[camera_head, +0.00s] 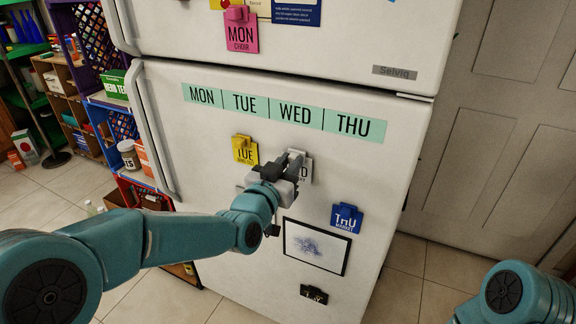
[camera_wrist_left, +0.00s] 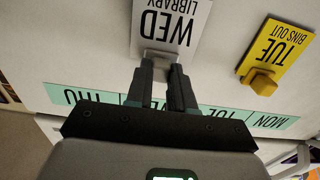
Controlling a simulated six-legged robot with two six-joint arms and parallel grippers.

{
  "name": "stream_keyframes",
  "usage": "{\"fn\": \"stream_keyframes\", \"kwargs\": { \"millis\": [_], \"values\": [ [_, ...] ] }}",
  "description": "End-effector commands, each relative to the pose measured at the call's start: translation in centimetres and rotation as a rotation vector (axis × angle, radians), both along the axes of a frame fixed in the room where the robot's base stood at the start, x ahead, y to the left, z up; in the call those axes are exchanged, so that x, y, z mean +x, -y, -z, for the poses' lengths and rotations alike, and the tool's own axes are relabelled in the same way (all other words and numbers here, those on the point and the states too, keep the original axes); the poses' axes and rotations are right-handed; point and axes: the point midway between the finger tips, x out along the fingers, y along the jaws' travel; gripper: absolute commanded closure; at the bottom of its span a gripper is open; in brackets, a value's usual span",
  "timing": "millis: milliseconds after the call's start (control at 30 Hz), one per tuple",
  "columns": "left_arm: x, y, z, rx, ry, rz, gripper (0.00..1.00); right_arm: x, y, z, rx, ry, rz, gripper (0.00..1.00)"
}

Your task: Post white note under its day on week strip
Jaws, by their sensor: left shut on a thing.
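The white note (camera_head: 306,171) reads WED and is on the lower fridge door, below the WED cell of the green week strip (camera_head: 262,104). In the left wrist view the white note (camera_wrist_left: 172,22) shows upside down with WED LIBRARY on it. My left gripper (camera_head: 292,160) is shut on the note's grey clip (camera_wrist_left: 160,58) and covers part of the note in the head view. The strip (camera_wrist_left: 62,96) also shows in the wrist view, partly behind the gripper. I cannot tell whether the note touches the door. My right gripper is not in view.
A yellow TUE note (camera_head: 246,153) is left of the white one. A blue THU note (camera_head: 346,219) is lower right. A pink MON note (camera_head: 241,38) is on the upper door. A framed drawing (camera_head: 317,246) and a dark magnet (camera_head: 313,294) are below.

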Motion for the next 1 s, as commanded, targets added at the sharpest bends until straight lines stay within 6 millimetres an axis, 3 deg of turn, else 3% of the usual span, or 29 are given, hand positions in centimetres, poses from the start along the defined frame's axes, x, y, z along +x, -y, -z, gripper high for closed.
{"fn": "stream_keyframes", "kwargs": {
  "millis": [1000],
  "values": [
    [0.54, 0.19, 0.03, 0.0, 0.001, 0.0, 0.96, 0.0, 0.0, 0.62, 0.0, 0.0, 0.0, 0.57]
  ]
}}
